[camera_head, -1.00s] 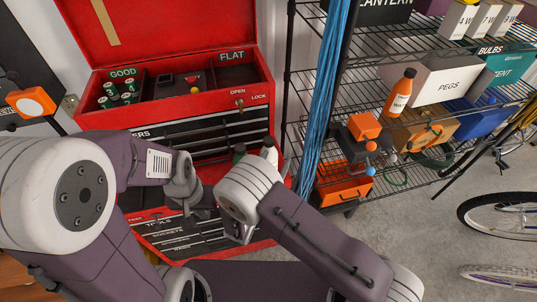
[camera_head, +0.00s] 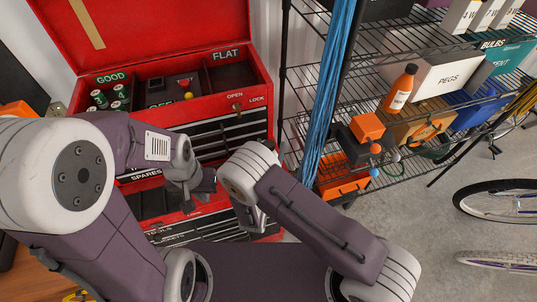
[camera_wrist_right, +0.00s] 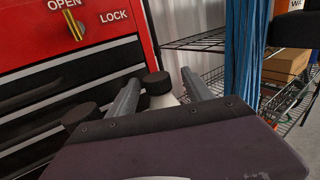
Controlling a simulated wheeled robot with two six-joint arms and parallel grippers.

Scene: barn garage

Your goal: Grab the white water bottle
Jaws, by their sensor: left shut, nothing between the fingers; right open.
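A white bottle (camera_wrist_right: 163,101) with a black cap shows in the right wrist view, between the two fingers of my right gripper (camera_wrist_right: 160,80). Most of its body is hidden behind the gripper's housing, and I cannot tell whether a finger touches it. The right gripper is open. In the head view the right gripper (camera_head: 256,217) is partly covered by its own arm, and the bottle is hidden there. A second black cap (camera_wrist_right: 79,115) shows left of the fingers in the wrist view. My left gripper (camera_head: 190,204) is shut and empty before the tool chest.
The red tool chest (camera_head: 250,75) stands close behind both grippers, with drawers down its front. A wire shelf (camera_head: 380,180) at right holds boxes and an orange bottle (camera_head: 399,90). A blue cable bundle (camera_head: 328,100) hangs beside it. Bicycle wheels (camera_head: 497,201) stand at far right.

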